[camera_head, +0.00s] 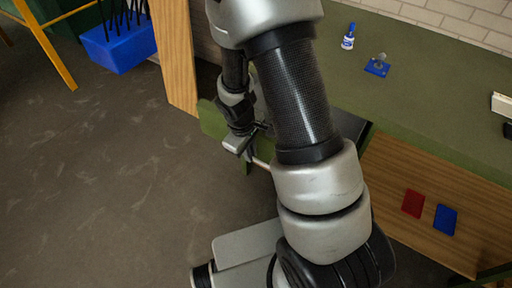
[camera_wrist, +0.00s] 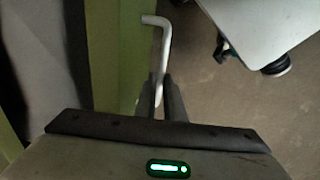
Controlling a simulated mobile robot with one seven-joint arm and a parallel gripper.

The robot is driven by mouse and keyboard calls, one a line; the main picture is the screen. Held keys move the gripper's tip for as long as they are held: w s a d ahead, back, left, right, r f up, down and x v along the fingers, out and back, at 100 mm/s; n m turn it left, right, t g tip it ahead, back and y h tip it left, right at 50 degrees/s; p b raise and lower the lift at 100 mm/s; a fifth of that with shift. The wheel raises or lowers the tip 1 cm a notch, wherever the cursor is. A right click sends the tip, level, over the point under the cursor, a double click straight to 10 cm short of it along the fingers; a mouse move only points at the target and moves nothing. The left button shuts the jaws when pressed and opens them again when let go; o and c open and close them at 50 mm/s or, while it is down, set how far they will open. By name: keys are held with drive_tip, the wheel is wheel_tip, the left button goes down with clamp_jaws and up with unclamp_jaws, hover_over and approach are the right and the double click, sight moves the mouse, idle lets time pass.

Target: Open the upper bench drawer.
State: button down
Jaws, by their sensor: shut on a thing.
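A green drawer front (camera_head: 212,119) shows left of my arm in the head view, standing out from the bench. My arm hides much of it and how far out it is. In the wrist view the green front (camera_wrist: 117,60) runs up the left side. A pale bent bar handle (camera_wrist: 164,35) stands beside it. My gripper (camera_wrist: 161,85) is shut on this handle, with one finger on each side of it.
The green bench top (camera_head: 430,80) carries a small blue-and-white bottle (camera_head: 348,37) and a blue piece (camera_head: 377,67). Red (camera_head: 413,203) and blue (camera_head: 445,219) patches mark the wooden panel. A blue bin (camera_head: 120,47) stands back left.

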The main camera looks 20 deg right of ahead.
drive_tip(key=shift+s+a, duration=0.25)
drive_tip(key=shift+a, duration=0.1)
drive_tip(key=c, duration=2.1)
unclamp_jaws()
drive_tip(key=r+p, duration=0.1)
drive_tip(key=r, duration=0.4)
drive_tip(key=s+a+r+p, duration=0.1)
drive_tip(key=r, duration=0.5)
drive_tip(key=s+a+r+p, duration=0.1)
drive_tip(key=r, duration=0.5)
drive_tip(key=shift+a+r, duration=0.1)
drive_tip(key=shift+a, duration=0.15)
